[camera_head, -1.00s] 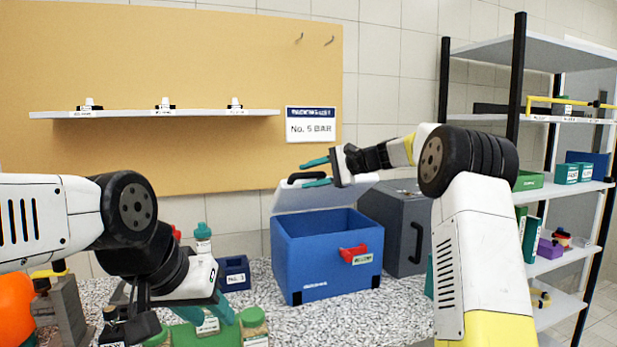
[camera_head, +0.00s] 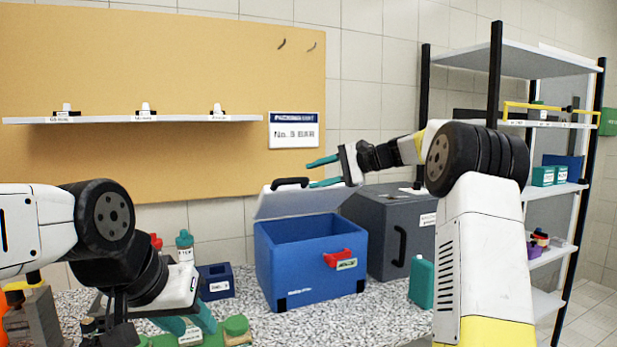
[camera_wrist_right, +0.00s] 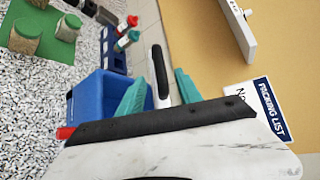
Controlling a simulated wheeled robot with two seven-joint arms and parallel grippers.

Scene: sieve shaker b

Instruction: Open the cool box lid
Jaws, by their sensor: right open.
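The blue cool box (camera_head: 310,262) stands on the speckled counter with a red latch (camera_head: 343,258) on its front. Its pale lid (camera_head: 300,203) is raised and leans back behind the open top. The lid's black handle (camera_head: 290,183) is at its upper edge. My right gripper (camera_head: 309,174) is open at the right end of the handle. In the right wrist view the handle (camera_wrist_right: 159,72) shows between the spread teal fingers, just beyond their tips. My left gripper (camera_head: 188,322) is low at the left, fingers apart, over a green tray with jars.
A dark grey box (camera_head: 385,235) stands right of the cool box, with a teal bottle (camera_head: 421,283) before it. A blue block (camera_head: 215,281) and bottles (camera_head: 185,245) stand to the left. A shelf rack (camera_head: 510,65) is at the right.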

